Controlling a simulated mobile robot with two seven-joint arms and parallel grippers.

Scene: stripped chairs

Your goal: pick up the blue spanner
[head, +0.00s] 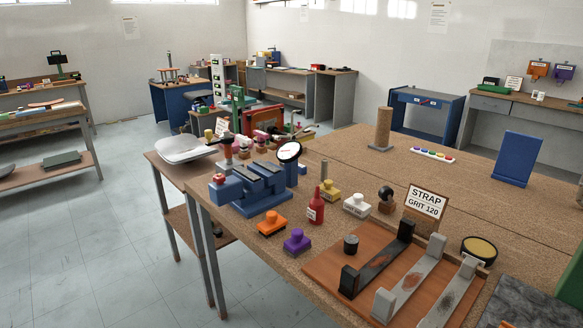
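I cannot make out a blue spanner anywhere in the head view. Neither of my grippers shows in the picture. The blue things that I can tell are a blue vise-like fixture (262,190) on the near workbench (345,240), a blue upright stand (518,158) at its right, and a blue cabinet (425,113) by the back wall. Small items on the far benches are too small to tell.
An orange knob block (271,222), a purple one (297,241) and a red bottle (316,207) stand nearby. Open floor (100,225) lies at left.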

